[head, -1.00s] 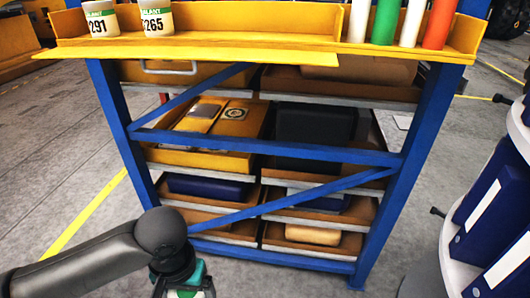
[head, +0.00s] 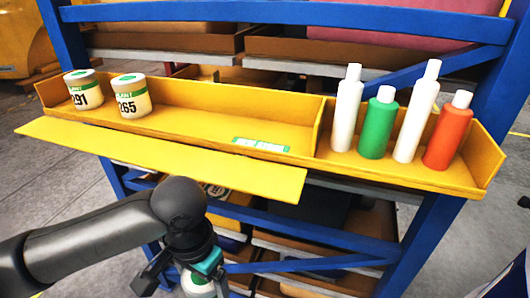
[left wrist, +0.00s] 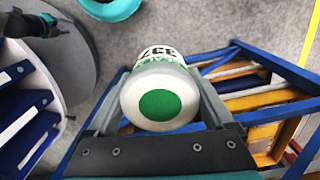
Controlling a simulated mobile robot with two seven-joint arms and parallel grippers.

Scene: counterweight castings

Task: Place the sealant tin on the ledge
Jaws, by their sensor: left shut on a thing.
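My left gripper (head: 182,284) is shut on a white sealant tin (left wrist: 165,88) with a green dot on its end and a green band. Part of the tin shows at the lower edge of the head view (head: 198,284), below the ledge. The yellow ledge (head: 215,128) runs across the blue rack. Two similar tins, marked 291 (head: 82,90) and 265 (head: 130,96), stand upright in its left compartment. A green-and-white label (head: 261,146) lies on its bare floor right of them. What seems to be my right gripper (left wrist: 32,22) shows small in the left wrist view; its jaws are unclear.
A divider (head: 320,128) separates the right compartment, where white, green (head: 379,122) and orange bottles (head: 448,130) stand. A yellow flap (head: 160,163) juts out before the left compartment, above my left arm. Blue rack posts and bins are below. Blue binders (left wrist: 25,115) stand at left in the wrist view.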

